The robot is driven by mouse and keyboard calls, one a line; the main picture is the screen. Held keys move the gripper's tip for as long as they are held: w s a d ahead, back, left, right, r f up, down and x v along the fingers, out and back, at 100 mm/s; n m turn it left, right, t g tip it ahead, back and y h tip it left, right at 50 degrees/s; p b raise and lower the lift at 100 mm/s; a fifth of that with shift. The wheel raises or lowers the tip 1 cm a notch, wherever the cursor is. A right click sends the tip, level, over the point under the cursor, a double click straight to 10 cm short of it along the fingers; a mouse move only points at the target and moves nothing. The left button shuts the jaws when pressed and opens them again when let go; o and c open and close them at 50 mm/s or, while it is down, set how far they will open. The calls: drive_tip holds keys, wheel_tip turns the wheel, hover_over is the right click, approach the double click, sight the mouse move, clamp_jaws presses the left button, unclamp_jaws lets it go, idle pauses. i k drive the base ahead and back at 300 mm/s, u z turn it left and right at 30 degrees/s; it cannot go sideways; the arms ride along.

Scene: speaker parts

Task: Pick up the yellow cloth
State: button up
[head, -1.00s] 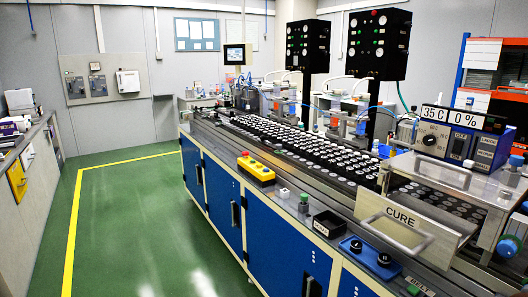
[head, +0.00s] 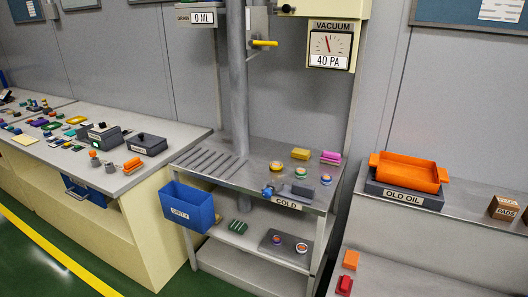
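No thing in the head view is plainly a yellow cloth. A small dark-yellow block-like piece (head: 300,153) lies at the back of the metal stand's top, left of a pink piece (head: 330,157). A flat pale-yellow square (head: 25,140) lies near the front edge of the left bench. Both are too small for me to tell whether they are cloth. My gripper is not in view.
The metal stand (head: 215,171) carries a blue DIRTY bin (head: 187,205) on its left side and small round parts on top. A cluttered bench (head: 165,180) stands left. An orange tray (head: 408,172) sits on the OLD OIL block at right. Green floor at lower left is clear.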

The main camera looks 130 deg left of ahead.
sight(296, 153)
drive_tip(key=u, duration=4.35)
drive_tip(key=i, duration=1.45)
drive_tip(key=u, duration=0.5)
